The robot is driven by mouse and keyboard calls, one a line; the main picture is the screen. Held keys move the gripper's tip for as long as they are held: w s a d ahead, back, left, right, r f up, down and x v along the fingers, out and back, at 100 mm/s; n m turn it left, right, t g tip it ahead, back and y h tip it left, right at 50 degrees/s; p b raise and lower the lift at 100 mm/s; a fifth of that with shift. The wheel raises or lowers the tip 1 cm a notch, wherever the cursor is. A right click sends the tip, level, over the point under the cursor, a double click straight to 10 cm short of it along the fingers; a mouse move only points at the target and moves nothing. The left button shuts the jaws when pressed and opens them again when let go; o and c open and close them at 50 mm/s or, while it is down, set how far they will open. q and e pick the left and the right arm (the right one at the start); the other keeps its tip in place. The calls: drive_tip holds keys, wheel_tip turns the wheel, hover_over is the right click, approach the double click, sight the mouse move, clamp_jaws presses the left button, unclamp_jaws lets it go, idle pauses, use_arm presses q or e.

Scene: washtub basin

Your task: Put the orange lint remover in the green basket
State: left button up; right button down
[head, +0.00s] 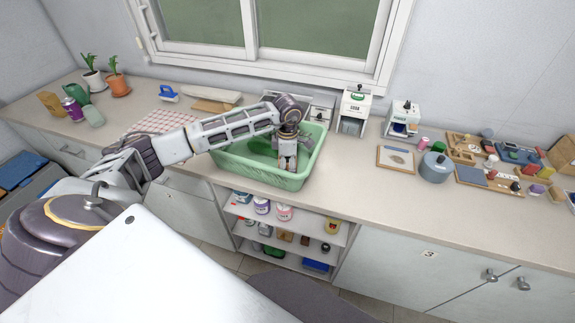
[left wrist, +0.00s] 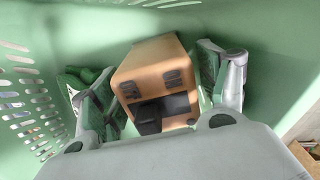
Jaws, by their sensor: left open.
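The green basket (head: 240,172) stands on the counter below the window, with slotted walls. My left gripper (head: 288,160) reaches down into it from above. In the left wrist view the basket's inner wall (left wrist: 275,45) surrounds the gripper. A boxy orange-tan object with dark slots and a black part, which looks like the orange lint remover (left wrist: 146,66), is inside the basket. My left gripper's fingers (left wrist: 160,88) are open, one on each side of it. I cannot tell whether they touch it. My right gripper is not in view.
A small green object (left wrist: 88,75) shows beside the left finger in the basket. A white dispenser (head: 353,111) stands right of the basket, and a grey pot (head: 435,168) farther right. A checked cloth (head: 158,123) lies to the left. The counter's front strip (head: 350,200) is clear.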

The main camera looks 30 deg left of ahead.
use_arm(q)
drive_tip(key=shift+r, duration=0.15)
drive_tip(key=shift+r, duration=0.65)
wheel_tip(320, 180, up, 9)
drive_tip(key=shift+f+b, duration=0.1)
drive_tip(key=shift+b, duration=0.85)
drive_tip(key=shift+r, duration=0.95)
